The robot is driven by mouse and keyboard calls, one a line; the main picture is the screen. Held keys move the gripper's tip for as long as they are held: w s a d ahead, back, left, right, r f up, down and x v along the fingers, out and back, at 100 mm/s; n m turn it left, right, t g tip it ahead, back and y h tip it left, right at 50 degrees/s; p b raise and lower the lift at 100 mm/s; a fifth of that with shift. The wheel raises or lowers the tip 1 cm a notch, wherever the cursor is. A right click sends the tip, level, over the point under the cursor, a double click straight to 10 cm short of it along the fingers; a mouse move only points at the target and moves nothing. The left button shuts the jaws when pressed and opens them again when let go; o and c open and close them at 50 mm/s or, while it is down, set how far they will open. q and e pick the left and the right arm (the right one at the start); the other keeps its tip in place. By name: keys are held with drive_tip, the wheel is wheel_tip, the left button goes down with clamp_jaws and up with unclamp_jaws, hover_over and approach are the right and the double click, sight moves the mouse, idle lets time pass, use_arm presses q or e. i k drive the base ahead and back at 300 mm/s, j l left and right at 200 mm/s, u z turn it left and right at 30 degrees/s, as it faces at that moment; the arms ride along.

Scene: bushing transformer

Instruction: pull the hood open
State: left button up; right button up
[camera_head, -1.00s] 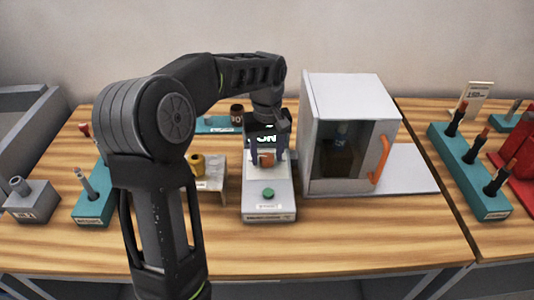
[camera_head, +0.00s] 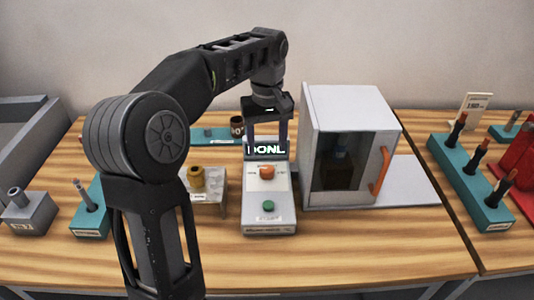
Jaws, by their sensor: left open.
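The hood is a light grey box (camera_head: 355,102) with a dark see-through front door (camera_head: 345,168). The door looks shut, with an orange handle (camera_head: 379,171) upright at its right edge. A dark object shows dimly behind the pane. My left gripper (camera_head: 267,138) is open and empty. It points down above the back of the white device, left of the hood and apart from the handle. My right gripper is not in view.
The white device (camera_head: 268,216) has a lit display, an orange knob and a green button. A stand with a brass part (camera_head: 197,179) is to its left. Teal racks (camera_head: 468,178) stand at the right. Bare table lies in front of the hood.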

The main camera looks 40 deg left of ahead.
sight(362, 111)
drive_tip(key=k+l, duration=0.8)
drive_tip(key=l, duration=0.1)
